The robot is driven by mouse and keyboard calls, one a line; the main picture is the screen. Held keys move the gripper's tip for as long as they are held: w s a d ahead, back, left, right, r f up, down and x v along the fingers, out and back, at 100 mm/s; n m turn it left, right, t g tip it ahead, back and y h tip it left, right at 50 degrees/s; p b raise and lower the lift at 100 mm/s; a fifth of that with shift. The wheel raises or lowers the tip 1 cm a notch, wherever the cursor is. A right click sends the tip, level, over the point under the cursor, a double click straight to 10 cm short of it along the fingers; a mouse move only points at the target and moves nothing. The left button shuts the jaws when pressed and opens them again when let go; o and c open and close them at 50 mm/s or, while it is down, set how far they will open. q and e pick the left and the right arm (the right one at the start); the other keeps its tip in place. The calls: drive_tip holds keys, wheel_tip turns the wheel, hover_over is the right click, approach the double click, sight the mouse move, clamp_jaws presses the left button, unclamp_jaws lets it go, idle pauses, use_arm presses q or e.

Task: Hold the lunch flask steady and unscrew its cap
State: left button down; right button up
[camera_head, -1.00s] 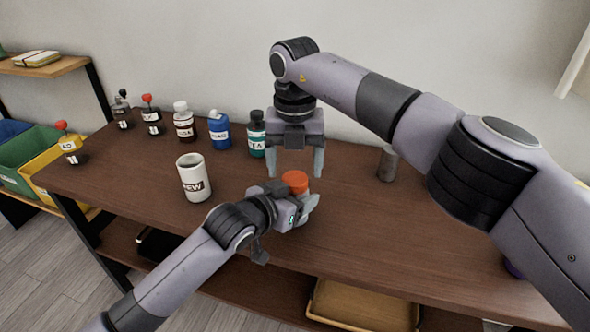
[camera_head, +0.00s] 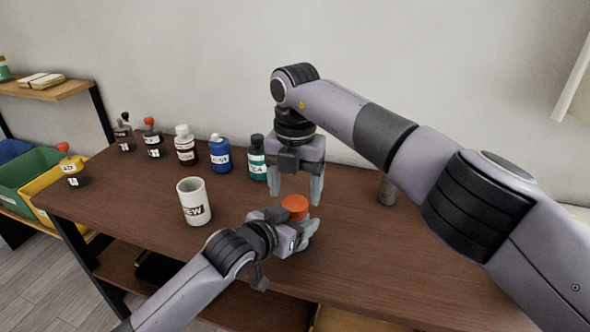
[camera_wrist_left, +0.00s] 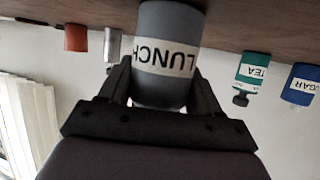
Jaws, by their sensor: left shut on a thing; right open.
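The lunch flask (camera_wrist_left: 165,60) is a grey cylinder with a white "LUNCH" label in the left wrist view, where the picture is upside down. Its orange-red cap (camera_head: 295,206) shows in the head view, above my left gripper (camera_head: 304,234). My left gripper is shut around the flask's body, with a finger on each side. The flask's body is mostly hidden by this gripper in the head view. My right gripper (camera_head: 296,196) points down, open and empty, over or just behind the cap. I cannot tell the exact gap between them.
A white mug (camera_head: 193,203) stands left of the flask. A teal tea bottle (camera_head: 257,160), a blue sugar bottle (camera_head: 220,154) and several other bottles line the back left. A grey cylinder (camera_head: 387,190) stands right. The brown tabletop (camera_head: 365,250) is clear front right.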

drive_tip(key=shift+f, duration=1.3)
drive_tip(key=c, duration=1.1)
drive_tip(key=shift+n, duration=1.7)
drive_tip(key=o, duration=1.2)
drive_tip(key=shift+r, duration=0.1)
